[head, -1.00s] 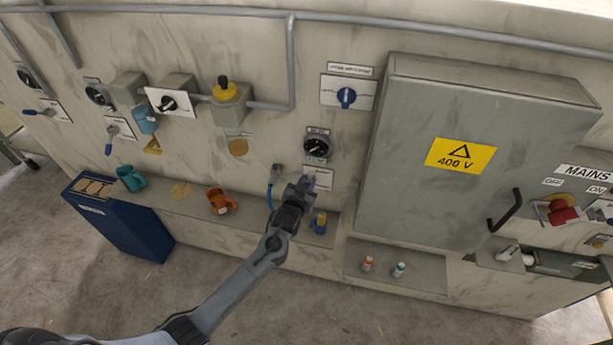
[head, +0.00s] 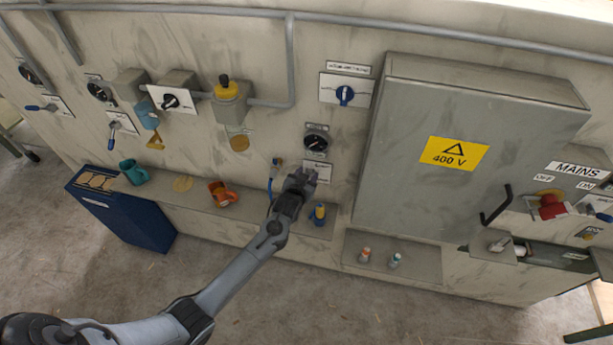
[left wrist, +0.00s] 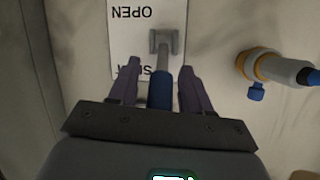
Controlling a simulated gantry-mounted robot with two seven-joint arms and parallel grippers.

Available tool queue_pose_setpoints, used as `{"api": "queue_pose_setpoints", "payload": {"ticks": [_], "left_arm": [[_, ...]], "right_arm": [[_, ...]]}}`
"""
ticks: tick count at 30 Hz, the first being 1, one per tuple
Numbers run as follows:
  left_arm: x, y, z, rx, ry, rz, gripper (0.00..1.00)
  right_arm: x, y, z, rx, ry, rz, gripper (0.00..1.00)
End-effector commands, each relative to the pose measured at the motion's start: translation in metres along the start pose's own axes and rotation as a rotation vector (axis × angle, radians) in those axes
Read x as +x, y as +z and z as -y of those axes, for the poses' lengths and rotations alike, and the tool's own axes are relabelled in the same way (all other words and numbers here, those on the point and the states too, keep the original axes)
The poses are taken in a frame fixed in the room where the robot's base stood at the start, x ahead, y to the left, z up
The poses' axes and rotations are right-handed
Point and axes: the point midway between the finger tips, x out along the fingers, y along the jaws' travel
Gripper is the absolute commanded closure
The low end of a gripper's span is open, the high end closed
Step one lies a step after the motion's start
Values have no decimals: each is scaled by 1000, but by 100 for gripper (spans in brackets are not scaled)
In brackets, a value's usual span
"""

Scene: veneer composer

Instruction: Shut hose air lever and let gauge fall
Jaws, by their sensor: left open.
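The hose air lever shows in the left wrist view as a grey shank on a bracket with a blue handle (left wrist: 160,90). Its white plate (left wrist: 131,40) reads OPEN and SHUT upside down; the handle lies beside the SHUT end. My left gripper (left wrist: 159,75) is open, one dark finger on each side of the handle; contact cannot be told. In the head view my left gripper (head: 301,179) covers the lever and part of its plate (head: 318,170). The round black gauge (head: 316,140) is on the wall just above; its reading is too small to tell. My right gripper is out of view.
A hose coupling (left wrist: 275,68) sits beside the lever. The grey 400 V cabinet (head: 470,140) stands out to the right. Below, the ledge holds an orange cup (head: 219,194) and a blue-and-yellow item (head: 319,215). A blue bin (head: 125,218) stands left.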

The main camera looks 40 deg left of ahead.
Motion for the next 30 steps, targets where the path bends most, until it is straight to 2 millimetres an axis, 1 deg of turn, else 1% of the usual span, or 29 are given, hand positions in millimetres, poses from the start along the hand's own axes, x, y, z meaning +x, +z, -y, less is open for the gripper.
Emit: {"api": "queue_pose_setpoints", "payload": {"ticks": [5, 8, 11, 21, 25, 30], "left_arm": [[-4, 0, 0, 0, 1, 0, 52], [-13, 0, 0, 0, 1, 1, 52], [-27, 0, 0, -1, 2, 0, 52], [-84, 0, 0, 0, 2, 1, 52], [-98, 0, 0, -1, 1, 0, 52], [-107, 0, 0, 0, 1, 1, 52]], "right_arm": [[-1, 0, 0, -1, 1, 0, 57], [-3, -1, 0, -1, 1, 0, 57], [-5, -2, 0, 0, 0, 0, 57], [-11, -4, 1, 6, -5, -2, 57], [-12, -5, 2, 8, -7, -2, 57], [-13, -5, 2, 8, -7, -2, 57]]}}
